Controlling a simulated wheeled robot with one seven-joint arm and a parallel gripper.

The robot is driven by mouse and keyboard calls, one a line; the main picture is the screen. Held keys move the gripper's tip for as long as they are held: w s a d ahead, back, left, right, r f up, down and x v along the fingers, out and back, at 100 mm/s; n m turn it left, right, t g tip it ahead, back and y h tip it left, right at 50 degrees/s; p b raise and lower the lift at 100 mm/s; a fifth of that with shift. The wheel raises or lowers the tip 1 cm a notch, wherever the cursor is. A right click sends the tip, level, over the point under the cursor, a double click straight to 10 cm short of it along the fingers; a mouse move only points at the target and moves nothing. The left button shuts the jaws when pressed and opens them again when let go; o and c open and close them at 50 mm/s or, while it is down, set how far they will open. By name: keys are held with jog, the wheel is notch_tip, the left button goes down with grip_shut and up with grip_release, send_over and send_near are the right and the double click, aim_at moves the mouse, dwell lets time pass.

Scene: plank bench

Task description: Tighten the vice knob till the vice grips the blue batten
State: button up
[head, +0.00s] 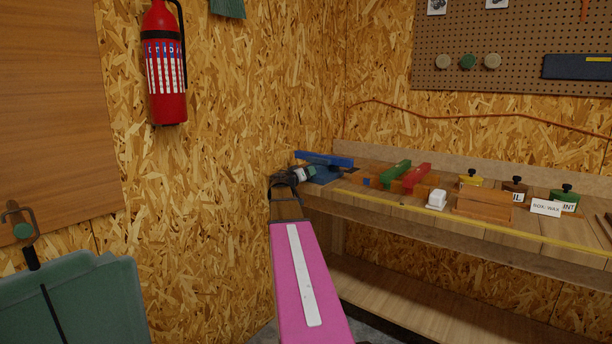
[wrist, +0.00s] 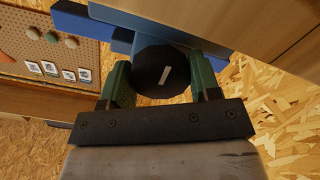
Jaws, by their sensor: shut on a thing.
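The blue batten (head: 325,158) lies across the top of the dark blue vice (head: 325,174) at the left end of the bench. My gripper (head: 302,175) is at the vice's near left side. In the wrist view my gripper (wrist: 161,82) has its green fingers on either side of the round black vice knob (wrist: 160,62), shut on it. The knob's white mark is tilted slightly from upright. Blue parts show behind the knob. The gap between jaw and batten is hidden, so I cannot tell whether the vice grips it.
The plank bench (head: 480,233) runs to the right with a green block (head: 396,172), a red block (head: 416,177), a white object (head: 437,199), a wooden box (head: 484,206) and several labelled tins behind. The chipboard wall is close on the left, with a fire extinguisher (head: 165,70).

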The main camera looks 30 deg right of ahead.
jog(key=shift+f+m, duration=0.1)
jog(key=shift+m, duration=0.3)
jog(key=o, duration=0.9)
jog(key=shift+a, duration=0.1)
jog(key=v, duration=1)
jog(key=shift+s+a, duration=0.25)
jog(key=shift+a, duration=0.05)
